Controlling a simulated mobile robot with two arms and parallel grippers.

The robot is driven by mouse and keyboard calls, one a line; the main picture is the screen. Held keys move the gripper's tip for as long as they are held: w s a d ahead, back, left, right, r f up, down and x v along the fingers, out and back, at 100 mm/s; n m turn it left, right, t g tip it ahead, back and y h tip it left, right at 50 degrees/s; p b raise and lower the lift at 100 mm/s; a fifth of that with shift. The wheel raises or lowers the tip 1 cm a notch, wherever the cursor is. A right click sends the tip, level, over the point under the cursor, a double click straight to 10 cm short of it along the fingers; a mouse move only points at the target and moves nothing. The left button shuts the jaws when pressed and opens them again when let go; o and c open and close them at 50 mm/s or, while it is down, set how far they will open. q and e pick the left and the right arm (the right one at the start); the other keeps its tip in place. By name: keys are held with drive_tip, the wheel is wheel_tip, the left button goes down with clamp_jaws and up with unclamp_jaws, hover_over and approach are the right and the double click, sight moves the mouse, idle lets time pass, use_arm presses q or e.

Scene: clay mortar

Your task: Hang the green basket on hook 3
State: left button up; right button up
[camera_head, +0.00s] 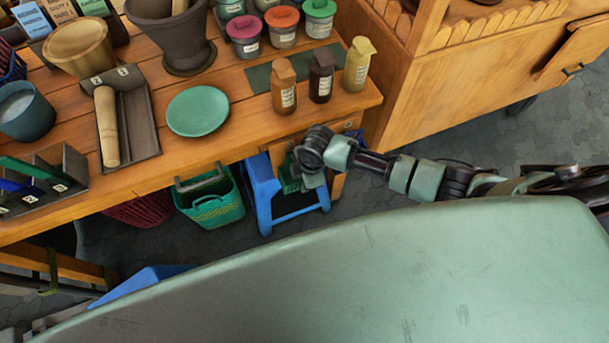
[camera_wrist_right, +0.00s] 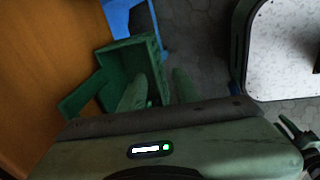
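A dark green basket (camera_wrist_right: 132,68) lies ahead of my right gripper in the right wrist view. In the head view a small green part (camera_head: 289,178) shows beside the right gripper, partly hidden. My right gripper (camera_wrist_right: 160,90) has its fingers apart, with one edge of the basket showing between them; contact is unclear. In the head view the right gripper (camera_head: 312,176) is low beside the table front, near a blue stool (camera_head: 264,195). Another green basket (camera_head: 212,205) with a dark handle is below the table edge. I cannot make out hook 3. My left gripper is not in view.
The wooden table (camera_head: 240,130) holds a green plate (camera_head: 197,111), bottles, jars and a rolling pin (camera_head: 107,126). A red basket (camera_head: 140,209) is under its front. A wooden cabinet (camera_head: 440,100) stands right. Grey floor is open below it.

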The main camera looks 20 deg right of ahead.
clamp_jaws()
drive_tip(key=shift+w+r, duration=0.2)
drive_tip(key=shift+w, duration=0.1)
idle(1.2)
